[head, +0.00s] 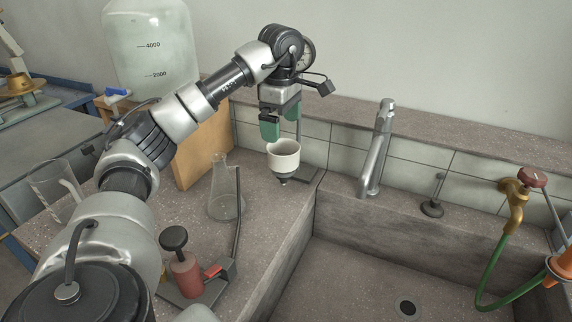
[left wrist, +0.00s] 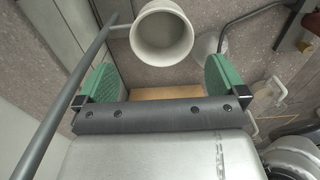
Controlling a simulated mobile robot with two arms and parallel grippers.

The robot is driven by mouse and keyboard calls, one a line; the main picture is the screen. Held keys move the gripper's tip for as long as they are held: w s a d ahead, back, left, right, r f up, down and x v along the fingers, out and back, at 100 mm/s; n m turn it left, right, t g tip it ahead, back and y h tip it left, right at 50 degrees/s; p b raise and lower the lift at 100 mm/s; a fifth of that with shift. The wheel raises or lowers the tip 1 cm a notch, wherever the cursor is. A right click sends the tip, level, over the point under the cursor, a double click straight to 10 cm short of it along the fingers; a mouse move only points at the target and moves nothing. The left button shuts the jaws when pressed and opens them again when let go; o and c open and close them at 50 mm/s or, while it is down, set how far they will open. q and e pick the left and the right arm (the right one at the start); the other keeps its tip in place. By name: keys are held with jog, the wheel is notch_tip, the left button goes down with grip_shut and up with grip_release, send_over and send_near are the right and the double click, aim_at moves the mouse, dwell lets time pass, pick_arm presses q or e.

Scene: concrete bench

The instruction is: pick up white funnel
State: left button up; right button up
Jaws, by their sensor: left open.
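The white funnel (head: 284,155), a cup-shaped piece with a dark lower part, sits upright in a stand at the back of the bench, beside the sink. In the left wrist view the funnel (left wrist: 162,38) shows its round open mouth, beyond and between the green fingertips. My left gripper (head: 281,120) is open and empty, just above the funnel's rim in the head view. In the left wrist view the gripper (left wrist: 160,66) has its two green fingers wide apart, and no contact with the funnel shows. My right gripper is not in view.
The stand's thin rod (left wrist: 75,85) runs close by the left finger. A glass flask (head: 226,195) and a red bottle (head: 186,275) stand in front on the bench. A tap (head: 375,150) rises to the right over the sink (head: 350,270). A large clear jar (head: 150,50) stands behind my arm.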

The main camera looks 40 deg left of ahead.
aim_at(283, 154)
pick_arm(q)
notch_tip(283, 154, down, 3)
jog(key=shift+f, duration=0.1)
jog(key=shift+d+f+b, duration=0.15)
jog(key=shift+f+b, duration=0.05)
jog(key=shift+f, duration=1.1)
jog(key=shift+d+f+b, duration=0.15)
jog(key=shift+f+b, duration=0.05)
jog(key=shift+f, duration=1.1)
jog(key=c, duration=0.9)
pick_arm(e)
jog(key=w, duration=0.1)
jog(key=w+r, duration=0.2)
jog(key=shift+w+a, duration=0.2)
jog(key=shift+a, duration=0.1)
